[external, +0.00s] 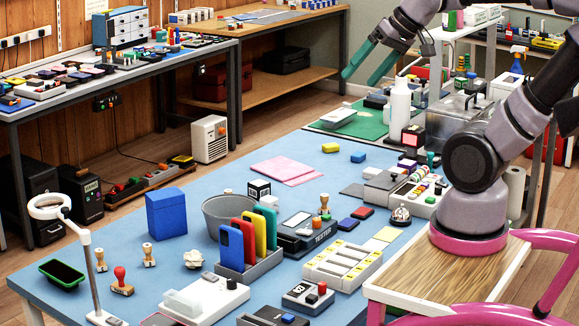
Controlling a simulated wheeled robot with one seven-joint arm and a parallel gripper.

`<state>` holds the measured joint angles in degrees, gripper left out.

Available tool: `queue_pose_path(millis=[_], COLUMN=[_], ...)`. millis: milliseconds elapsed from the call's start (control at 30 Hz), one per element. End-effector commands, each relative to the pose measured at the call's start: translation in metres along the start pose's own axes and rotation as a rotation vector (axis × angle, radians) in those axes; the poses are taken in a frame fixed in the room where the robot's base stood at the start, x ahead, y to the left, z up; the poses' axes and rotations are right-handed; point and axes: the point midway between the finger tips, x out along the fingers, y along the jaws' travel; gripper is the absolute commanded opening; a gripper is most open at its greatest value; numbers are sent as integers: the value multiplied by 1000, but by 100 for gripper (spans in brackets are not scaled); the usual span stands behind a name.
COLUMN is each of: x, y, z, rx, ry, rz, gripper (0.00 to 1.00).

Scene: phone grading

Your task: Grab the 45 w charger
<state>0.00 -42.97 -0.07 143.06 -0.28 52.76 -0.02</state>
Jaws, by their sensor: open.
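My gripper (360,80) has two teal fingers and is open and empty. It hangs in the air at the upper right, above the far end of the blue table, pointing down and left. I cannot make out which thing is the 45 W charger; no label is readable at this size. A small white cube with a dark printed face (259,188) stands on the blue table behind the grey bin. Another small block, dark and pink with a white part (412,137), stands near the white bottle. Both are well apart from my gripper.
A white bottle (399,112) stands tall below my gripper, by a green mat (345,128). The blue table (120,236) holds a grey bin (222,222), a rack of coloured phones (250,262), a tester (306,232) and stamps.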

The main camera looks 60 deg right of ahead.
Motion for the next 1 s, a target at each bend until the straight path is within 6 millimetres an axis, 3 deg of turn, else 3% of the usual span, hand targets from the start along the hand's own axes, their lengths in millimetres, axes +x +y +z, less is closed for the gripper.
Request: queue_pose_path(millis=[267, 467, 767, 1000], x=[7, 38, 114, 193], y=[-6, -21, -28, -10], z=[-13, -58, -133, -188], rx=[47, 213, 511, 759], ry=[-43, -189, -425, -604], rz=[6, 16, -9, -64], gripper=[89, 89, 89, 89])
